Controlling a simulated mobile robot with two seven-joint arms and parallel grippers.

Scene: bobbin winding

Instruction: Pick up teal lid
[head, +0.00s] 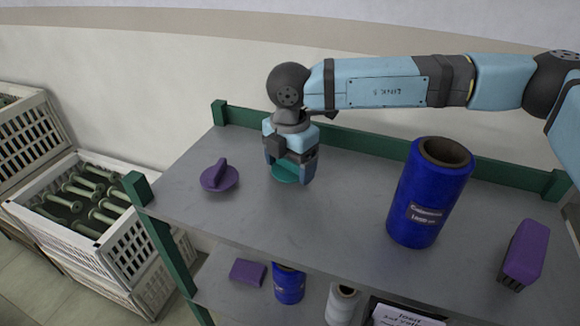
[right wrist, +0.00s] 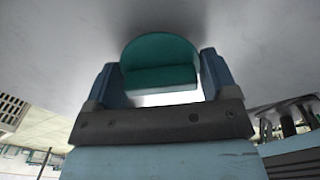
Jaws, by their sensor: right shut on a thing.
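The teal lid (head: 284,172) is on the grey shelf top, partly hidden by my right gripper. My right gripper (head: 291,173) reaches down over it from above and is shut on it. In the right wrist view the teal lid (right wrist: 160,62) sits between the two blue fingers of the right gripper (right wrist: 160,80). I cannot tell whether the lid still touches the shelf. My left gripper is not in view.
A purple lid (head: 219,177) lies to the left on the shelf (head: 290,225). A large blue spool (head: 428,195) and a purple block-shaped brush (head: 526,250) stand to the right. A green rail (head: 370,150) edges the back. White crates (head: 125,240) with bobbins stand at left.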

